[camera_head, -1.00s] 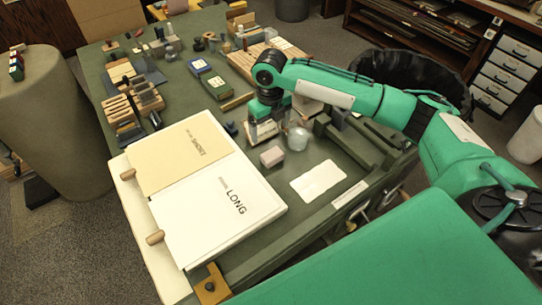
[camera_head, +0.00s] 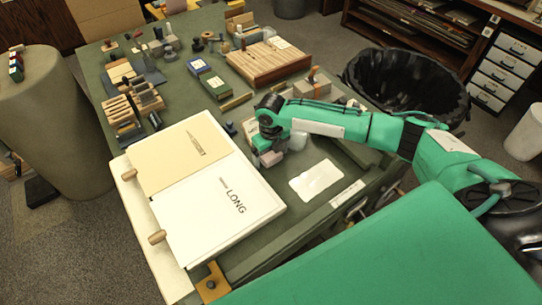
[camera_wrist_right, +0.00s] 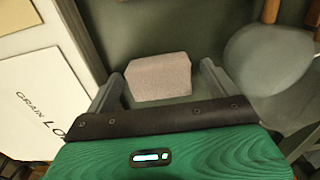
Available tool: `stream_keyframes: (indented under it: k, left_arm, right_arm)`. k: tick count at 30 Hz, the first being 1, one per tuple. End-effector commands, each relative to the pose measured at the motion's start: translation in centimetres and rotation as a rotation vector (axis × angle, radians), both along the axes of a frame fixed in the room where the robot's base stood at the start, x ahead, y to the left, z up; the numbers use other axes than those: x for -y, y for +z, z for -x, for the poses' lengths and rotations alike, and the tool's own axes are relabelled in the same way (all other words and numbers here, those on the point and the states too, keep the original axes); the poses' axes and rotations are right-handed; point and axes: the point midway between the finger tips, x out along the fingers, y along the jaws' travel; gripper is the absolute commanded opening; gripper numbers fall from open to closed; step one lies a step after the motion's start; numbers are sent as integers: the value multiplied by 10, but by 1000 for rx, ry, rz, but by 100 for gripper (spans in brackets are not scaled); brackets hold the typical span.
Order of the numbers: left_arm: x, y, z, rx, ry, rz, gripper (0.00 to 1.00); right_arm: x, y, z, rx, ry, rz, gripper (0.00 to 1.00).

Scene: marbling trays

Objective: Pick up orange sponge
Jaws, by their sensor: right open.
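A pinkish-grey block (camera_head: 271,159) with a bevelled top lies on the green table, right of the white boards. It may be the sponge, though it does not look clearly orange. In the right wrist view the block (camera_wrist_right: 160,77) sits between the two spread fingers of my right gripper (camera_wrist_right: 163,80), with gaps on both sides. In the head view my right gripper (camera_head: 270,150) points down over the block and hides part of it. My left gripper is not in view.
A board marked LONG (camera_head: 215,212) lies close to the left of the block. A clear, rounded container (camera_head: 298,140) stands close to the right. A white sheet (camera_head: 316,181) lies nearer the front. Wooden slats (camera_head: 268,64) and several small tools are farther back.

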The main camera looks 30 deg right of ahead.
Motion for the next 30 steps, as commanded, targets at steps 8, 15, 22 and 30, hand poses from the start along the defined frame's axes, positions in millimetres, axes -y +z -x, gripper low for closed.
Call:
stream_keyframes:
  k: [8, 15, 22, 30]
  left_arm:
    - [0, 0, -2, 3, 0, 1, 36]
    - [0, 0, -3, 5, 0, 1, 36]
    - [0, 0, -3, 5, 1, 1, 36]
    - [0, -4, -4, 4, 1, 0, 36]
  right_arm:
    - [0, 0, 0, 0, 0, 0, 60]
    - [0, 1, 0, 0, 0, 0, 54]
    - [0, 5, 0, 1, 1, 0, 54]
    - [0, 39, -2, 5, 1, -1, 54]
